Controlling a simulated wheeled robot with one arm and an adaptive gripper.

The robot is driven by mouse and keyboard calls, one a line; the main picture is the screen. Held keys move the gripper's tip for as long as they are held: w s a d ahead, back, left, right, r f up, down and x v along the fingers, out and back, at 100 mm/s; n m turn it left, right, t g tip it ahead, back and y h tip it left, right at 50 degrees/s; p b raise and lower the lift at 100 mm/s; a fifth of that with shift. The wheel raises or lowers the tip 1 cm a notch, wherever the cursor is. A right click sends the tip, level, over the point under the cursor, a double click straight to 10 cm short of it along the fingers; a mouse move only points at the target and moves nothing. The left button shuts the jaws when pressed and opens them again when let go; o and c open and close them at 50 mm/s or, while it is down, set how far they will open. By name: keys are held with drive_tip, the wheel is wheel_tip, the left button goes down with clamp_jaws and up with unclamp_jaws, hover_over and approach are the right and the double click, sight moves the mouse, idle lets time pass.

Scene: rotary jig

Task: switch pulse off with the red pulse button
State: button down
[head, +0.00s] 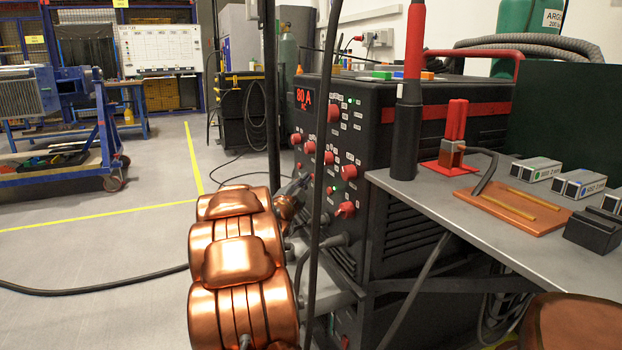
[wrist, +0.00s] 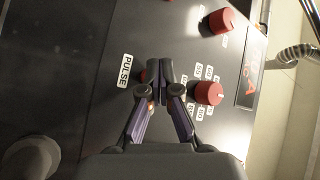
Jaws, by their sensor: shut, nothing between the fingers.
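The welding machine's black front panel (head: 320,130) stands in the middle of the head view, with a lit red "80 A" display. In the wrist view the white PULSE label (wrist: 124,71) is just left of my fingertips. A small red part, probably the pulse button (wrist: 142,76), shows at the left edge of the fingertips and is mostly hidden behind them. My gripper (wrist: 153,72) is shut and empty, its tips at or very near the panel; I cannot tell whether they touch the button. In the head view my copper-coloured arm reaches the panel and hides that area.
A red knob (wrist: 209,93) is close to the right of my fingertips, and another red knob (wrist: 221,21) is above it. A dark cable (head: 318,150) hangs in front of the panel. A grey workbench (head: 450,210) with a torch stands at right.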

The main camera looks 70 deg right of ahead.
drive_tip(key=shift+w+a, duration=0.35)
drive_tip(key=shift+w, duration=0.05)
drive_tip(key=w+a+p, duration=0.2)
drive_tip(key=w+a, duration=0.2)
drive_tip(key=shift+w, duration=0.2)
idle(0.5)
idle(0.5)
